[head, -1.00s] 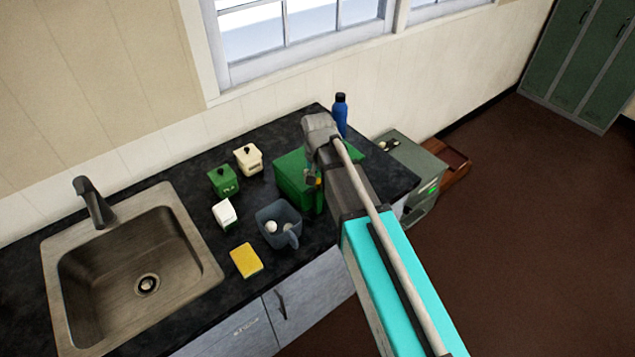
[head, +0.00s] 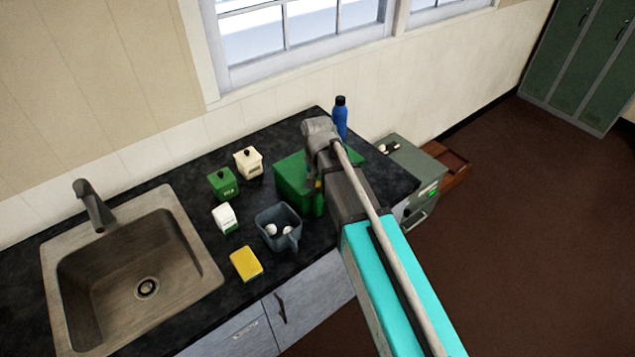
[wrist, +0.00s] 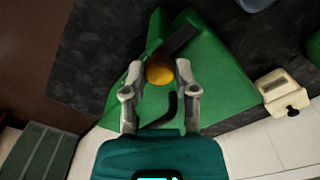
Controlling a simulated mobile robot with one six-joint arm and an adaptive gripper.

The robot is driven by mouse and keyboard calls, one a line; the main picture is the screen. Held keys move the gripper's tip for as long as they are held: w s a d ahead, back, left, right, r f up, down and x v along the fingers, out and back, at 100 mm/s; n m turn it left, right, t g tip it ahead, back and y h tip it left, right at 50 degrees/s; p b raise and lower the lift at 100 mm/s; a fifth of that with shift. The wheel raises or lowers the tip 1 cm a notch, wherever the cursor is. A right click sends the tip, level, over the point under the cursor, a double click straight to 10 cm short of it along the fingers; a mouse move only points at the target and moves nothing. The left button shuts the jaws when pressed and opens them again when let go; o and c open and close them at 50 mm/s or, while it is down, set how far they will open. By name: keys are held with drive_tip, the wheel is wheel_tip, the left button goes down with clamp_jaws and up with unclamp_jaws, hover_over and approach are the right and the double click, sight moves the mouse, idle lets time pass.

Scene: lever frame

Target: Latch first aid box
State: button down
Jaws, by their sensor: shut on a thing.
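The first aid box is a green box (head: 291,176) on the dark counter, partly hidden behind my arm in the head view. In the wrist view, its green surface (wrist: 222,82) fills the middle. A round orange-yellow knob (wrist: 160,69) sits between the fingertips of my gripper (wrist: 160,75), which is shut on it. A dark bar (wrist: 179,40) lies just beyond the knob, and a dark curved piece (wrist: 168,110) shows nearer the palm. In the head view my gripper (head: 316,184) is at the box's right side, and its fingers are mostly hidden.
A blue-grey mug (head: 279,227) with white balls, a yellow sponge (head: 246,264), a white carton (head: 225,217), a green canister (head: 223,183) and a cream canister (head: 248,161) stand left of the box. A blue bottle (head: 340,118) stands behind it. The sink (head: 62,268) is far left.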

drive_tip(key=shift+m, duration=0.4)
drive_tip(key=m, duration=1.2)
drive_tip(key=shift+m, duration=2.6)
drive_tip(key=shift+c, duration=2)
unclamp_jaws()
